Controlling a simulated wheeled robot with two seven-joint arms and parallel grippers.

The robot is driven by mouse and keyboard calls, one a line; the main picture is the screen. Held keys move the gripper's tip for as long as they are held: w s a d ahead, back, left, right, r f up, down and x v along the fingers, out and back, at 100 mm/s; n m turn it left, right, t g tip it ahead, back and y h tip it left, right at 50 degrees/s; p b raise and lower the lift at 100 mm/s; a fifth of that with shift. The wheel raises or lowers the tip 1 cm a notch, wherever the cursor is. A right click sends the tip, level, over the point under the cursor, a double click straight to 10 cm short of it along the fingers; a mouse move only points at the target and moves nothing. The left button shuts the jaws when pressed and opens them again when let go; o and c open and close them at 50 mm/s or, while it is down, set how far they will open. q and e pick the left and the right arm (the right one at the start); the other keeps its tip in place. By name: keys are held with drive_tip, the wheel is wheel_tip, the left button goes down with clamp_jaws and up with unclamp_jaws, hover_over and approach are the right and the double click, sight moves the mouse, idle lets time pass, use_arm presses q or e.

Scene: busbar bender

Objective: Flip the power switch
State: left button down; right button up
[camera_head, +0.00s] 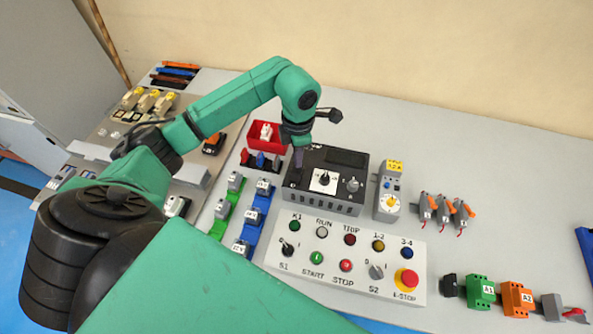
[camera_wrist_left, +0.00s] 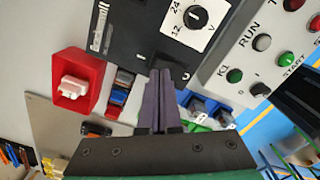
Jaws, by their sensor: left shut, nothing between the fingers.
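A black box (camera_head: 340,208) stands in the middle of the table. It has a knob on a white plate (camera_head: 323,181), a second knob (camera_head: 352,185) and a dark display (camera_head: 346,157). In the left wrist view the white-plated knob (camera_wrist_left: 195,17) is marked 12 and 24. My left gripper (camera_head: 297,174) points down at the left end of this box's top. Its fingers are shut and empty. In the left wrist view the fingertips (camera_wrist_left: 160,72) lie over the box's edge, beside a small dark part (camera_wrist_left: 184,74). I cannot tell whether they touch it or whether it is the power switch.
A white panel (camera_head: 330,272) with lamps, buttons and selectors lies in front of the box. A red bin (camera_head: 265,137) stands behind left, and blue and green blocks lie left. A grey breaker-like unit (camera_head: 389,192) stands right. The table behind the box is clear.

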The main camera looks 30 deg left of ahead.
use_arm(q)
drive_tip(key=shift+f+b, duration=0.85)
drive_tip(key=shift+f, duration=0.15)
idle(0.6)
drive_tip(key=shift+r+p, duration=2.3)
drive_tip(key=shift+r, duration=1.3)
drive_tip(key=shift+f, duration=0.1)
